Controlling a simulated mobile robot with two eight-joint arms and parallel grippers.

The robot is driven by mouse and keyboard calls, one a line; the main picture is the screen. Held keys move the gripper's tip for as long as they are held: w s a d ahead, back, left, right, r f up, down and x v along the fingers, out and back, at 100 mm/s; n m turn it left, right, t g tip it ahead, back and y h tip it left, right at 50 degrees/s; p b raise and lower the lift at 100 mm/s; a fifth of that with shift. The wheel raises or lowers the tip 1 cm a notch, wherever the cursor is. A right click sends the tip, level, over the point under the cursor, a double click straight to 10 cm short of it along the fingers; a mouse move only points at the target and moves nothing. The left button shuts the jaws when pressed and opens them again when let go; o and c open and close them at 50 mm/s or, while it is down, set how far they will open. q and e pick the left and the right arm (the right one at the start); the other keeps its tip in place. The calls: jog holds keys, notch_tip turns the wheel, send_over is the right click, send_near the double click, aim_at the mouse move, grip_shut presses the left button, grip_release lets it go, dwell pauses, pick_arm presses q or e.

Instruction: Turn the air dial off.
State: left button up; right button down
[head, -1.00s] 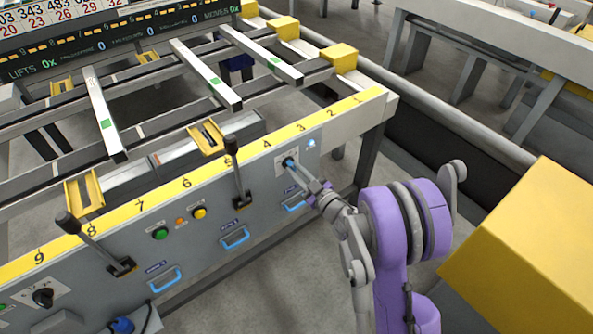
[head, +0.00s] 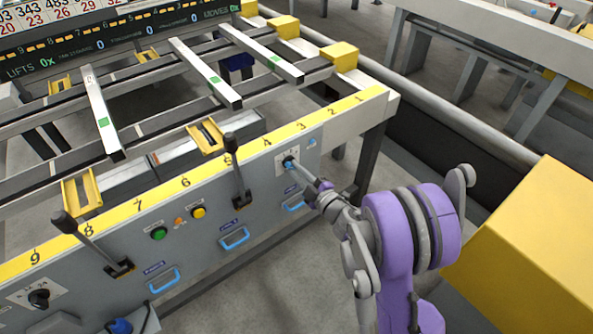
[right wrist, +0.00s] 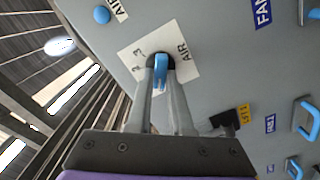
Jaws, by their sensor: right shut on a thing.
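The air dial (head: 289,161) is a dark knob with a blue pointer on a white plate, set in the grey front panel under the yellow numbered strip. In the right wrist view the dial's blue pointer (right wrist: 160,75) shows between my fingers, and its plate reads "AIR" with small numerals. My right gripper (head: 298,168) is shut on the dial; its fingers (right wrist: 160,80) lie on either side of the knob. A small blue lamp (head: 311,143) sits above right of the dial and looks unlit. My left gripper is not in view.
Black-knobbed levers (head: 235,170), green (head: 159,233) and yellow (head: 199,212) buttons and blue handles (head: 234,238) stand on the panel left of the dial. A large yellow block (head: 530,250) is at the right. Bare floor lies below the panel.

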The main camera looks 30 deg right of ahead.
jog(key=shift+n, duration=0.4)
jog(key=c, duration=0.8)
grip_release()
jog(key=shift+s, duration=0.1)
jog(key=s, duration=1)
jog(key=shift+s+d, duration=0.3)
jog(key=shift+d, duration=0.1)
jog(key=shift+r, duration=0.1)
